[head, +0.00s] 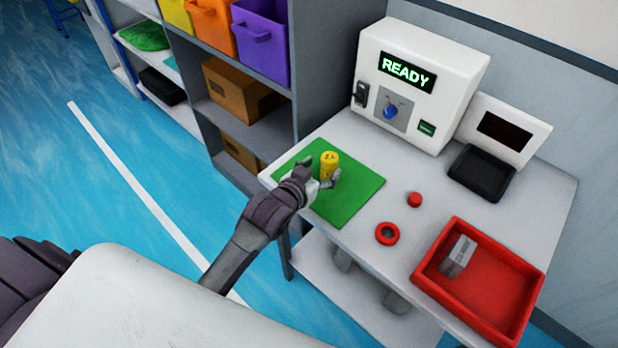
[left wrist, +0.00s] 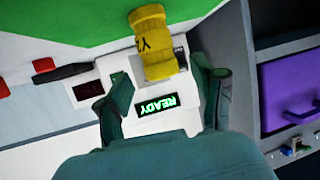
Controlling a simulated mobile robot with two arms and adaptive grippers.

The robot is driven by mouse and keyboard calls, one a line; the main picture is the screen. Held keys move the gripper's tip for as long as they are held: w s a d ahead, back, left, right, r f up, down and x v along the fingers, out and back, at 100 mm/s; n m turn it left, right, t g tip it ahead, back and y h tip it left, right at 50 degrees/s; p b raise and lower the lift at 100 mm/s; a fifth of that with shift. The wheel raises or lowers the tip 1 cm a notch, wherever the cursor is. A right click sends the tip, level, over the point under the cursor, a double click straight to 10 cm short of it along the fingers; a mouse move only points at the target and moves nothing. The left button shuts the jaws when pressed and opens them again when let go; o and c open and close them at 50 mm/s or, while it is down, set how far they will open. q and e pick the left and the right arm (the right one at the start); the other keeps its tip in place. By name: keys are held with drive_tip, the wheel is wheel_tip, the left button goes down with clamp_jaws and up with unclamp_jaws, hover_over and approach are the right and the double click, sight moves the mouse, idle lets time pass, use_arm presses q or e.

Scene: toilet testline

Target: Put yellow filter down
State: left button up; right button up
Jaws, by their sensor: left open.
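The yellow filter (head: 329,165) stands upright on the green mat (head: 355,190), or very close above it; the gripper partly hides its lower end. My left gripper (head: 321,181) is open, with its fingers around or just beside the filter's lower part. In the left wrist view the yellow filter (left wrist: 148,28) shows beyond and between the spread fingers of the left gripper (left wrist: 160,72), with the green mat (left wrist: 60,20) behind it. I cannot tell whether a finger touches the filter. My right gripper is not in view.
A white machine (head: 425,75) reading READY stands at the table's back. A red ring (head: 387,234), a red cap (head: 414,199) and a red tray (head: 500,318) are to the right. A shelf with a purple bin (head: 262,50) is behind the mat.

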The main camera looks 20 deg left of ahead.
use_arm(q)
drive_tip(key=d+v, duration=0.1)
drive_tip(key=v, duration=0.6)
drive_tip(key=shift+a, duration=0.45)
